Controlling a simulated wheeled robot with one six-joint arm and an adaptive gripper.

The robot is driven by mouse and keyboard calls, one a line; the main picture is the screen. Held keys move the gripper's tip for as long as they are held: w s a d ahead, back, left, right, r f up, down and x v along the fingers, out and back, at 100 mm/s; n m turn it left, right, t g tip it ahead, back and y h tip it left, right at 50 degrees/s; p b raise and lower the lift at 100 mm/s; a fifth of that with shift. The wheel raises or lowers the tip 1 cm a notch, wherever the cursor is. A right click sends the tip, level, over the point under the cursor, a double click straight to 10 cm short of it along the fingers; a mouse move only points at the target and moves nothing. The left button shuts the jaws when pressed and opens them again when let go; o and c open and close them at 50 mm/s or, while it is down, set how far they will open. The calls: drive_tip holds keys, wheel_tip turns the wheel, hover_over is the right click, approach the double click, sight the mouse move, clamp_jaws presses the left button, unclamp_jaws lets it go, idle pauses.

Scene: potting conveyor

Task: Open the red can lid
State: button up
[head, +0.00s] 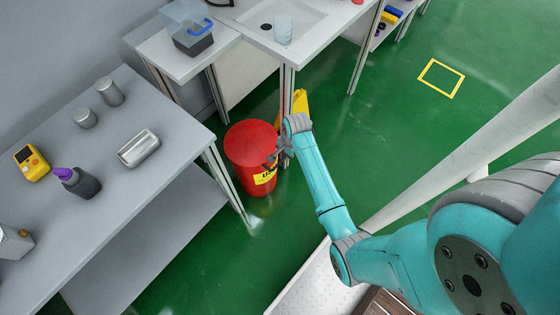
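A red can (257,180) stands on the green floor between the grey table and the sink counter. Its round red lid (250,142) lies flat on top and looks closed. A yellow label with dark lettering is on its front. My gripper (272,163) is at the right front edge of the can, close to the lid's rim. I cannot tell whether it touches the lid. The fingers are small and dark here, and their opening is not clear. My teal arm reaches in from the lower right.
A grey table (150,95) with a metal tray (138,148), metal cylinders, a purple-capped bottle and a yellow meter is at the left. A white sink counter (335,22) stands behind the can. A yellow object (301,102) is behind my wrist.

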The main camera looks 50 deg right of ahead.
sight(279, 163)
drive_tip(key=f, duration=0.3)
drive_tip(key=w+f, duration=0.1)
drive_tip(key=f, duration=0.3)
drive_tip(key=w+f, duration=0.1)
drive_tip(key=f, duration=0.2)
drive_tip(key=shift+f, duration=0.2)
clamp_jaws()
